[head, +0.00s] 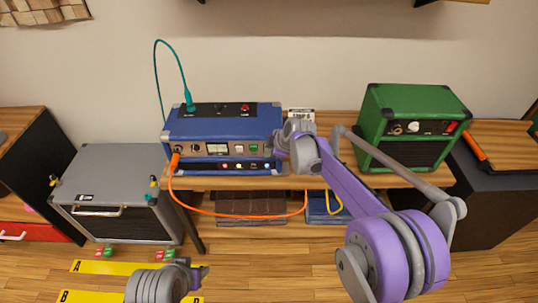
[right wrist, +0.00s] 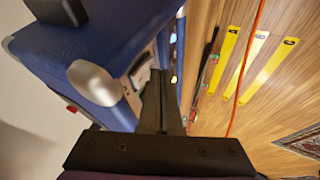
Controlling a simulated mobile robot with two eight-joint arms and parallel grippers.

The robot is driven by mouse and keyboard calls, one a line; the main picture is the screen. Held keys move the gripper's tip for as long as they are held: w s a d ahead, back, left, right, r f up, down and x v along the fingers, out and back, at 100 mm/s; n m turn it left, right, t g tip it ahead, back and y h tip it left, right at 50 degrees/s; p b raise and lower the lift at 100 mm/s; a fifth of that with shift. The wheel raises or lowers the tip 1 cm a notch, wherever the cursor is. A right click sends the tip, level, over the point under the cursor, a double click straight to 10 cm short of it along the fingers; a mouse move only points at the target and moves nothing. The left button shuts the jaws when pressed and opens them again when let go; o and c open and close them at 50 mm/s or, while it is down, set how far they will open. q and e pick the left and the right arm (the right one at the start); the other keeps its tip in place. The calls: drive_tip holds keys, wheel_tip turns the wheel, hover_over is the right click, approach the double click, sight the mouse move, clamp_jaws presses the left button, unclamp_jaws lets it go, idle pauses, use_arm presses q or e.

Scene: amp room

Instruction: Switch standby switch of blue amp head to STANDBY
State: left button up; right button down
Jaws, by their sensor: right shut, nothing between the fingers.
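The blue amp head (head: 225,124) stands on the wooden bench, with knobs, a meter and a green-lit switch (head: 253,148) on its pale front panel. Which switch is the standby switch, and how it is set, is too small to read. My right gripper (head: 278,143) is at the amp's front right corner. In the right wrist view its fingers (right wrist: 163,80) are shut and empty, close beside the amp's panel; I cannot tell whether they touch it. The blue amp (right wrist: 90,45) fills the upper left there. My left gripper (head: 203,277) is low in the head view, away from the amp; its opening is unclear.
A dark unit with small knobs (head: 225,166) sits under the blue amp. An orange cable (head: 240,214) loops below its front, and a teal cable (head: 168,48) rises from its top. A green amp (head: 415,105) stands right, and a grey cabinet (head: 105,180) left.

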drive_tip(key=shift+w+f, duration=0.1)
drive_tip(key=shift+w, duration=0.05)
idle(0.3)
drive_tip(key=shift+r+p, duration=0.45)
drive_tip(key=shift+r, duration=0.4)
